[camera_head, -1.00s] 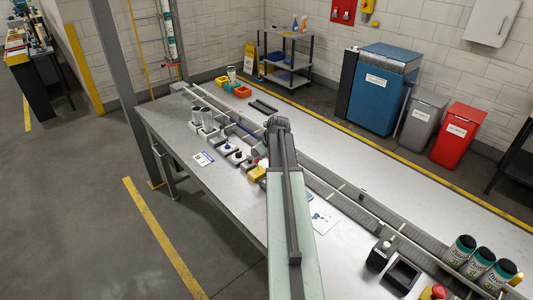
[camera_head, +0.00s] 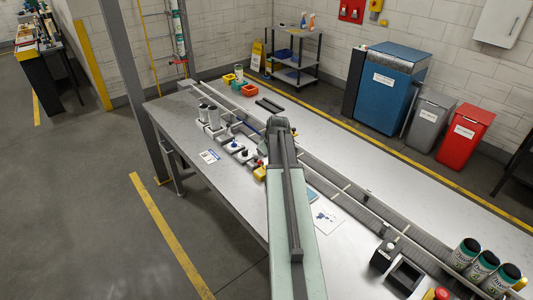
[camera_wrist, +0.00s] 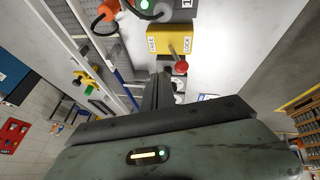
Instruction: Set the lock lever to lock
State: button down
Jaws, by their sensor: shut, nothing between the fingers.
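The yellow lock block (camera_wrist: 169,38) is at the top middle of the wrist view, with FREE printed at its left and LOCK at its right. Its silver lever ends in a red knob (camera_wrist: 181,67) and leans a little toward the LOCK side in this view. My gripper (camera_wrist: 161,73) is shut and empty, with its tips just left of the knob; I cannot tell whether they touch. In the head view the yellow block (camera_head: 260,173) is small beside my arm, and the lever and my fingertips are not clear.
A conveyor (camera_head: 345,188) runs along the steel table (camera_head: 185,134). Labelled cans (camera_head: 482,265) and a dark fixture (camera_head: 404,277) are at the front right. The table beyond the conveyor is mostly clear.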

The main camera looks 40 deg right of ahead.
jog(key=shift+r, duration=0.1)
jog(key=d+p+v, duration=0.2)
jog(key=p+v, duration=0.8)
jog(key=v, duration=0.1)
jog(key=shift+r+p, duration=0.4)
jog(key=shift+r, duration=0.2)
jog(key=shift+s+d, duration=0.1)
jog(key=shift+s, duration=0.05)
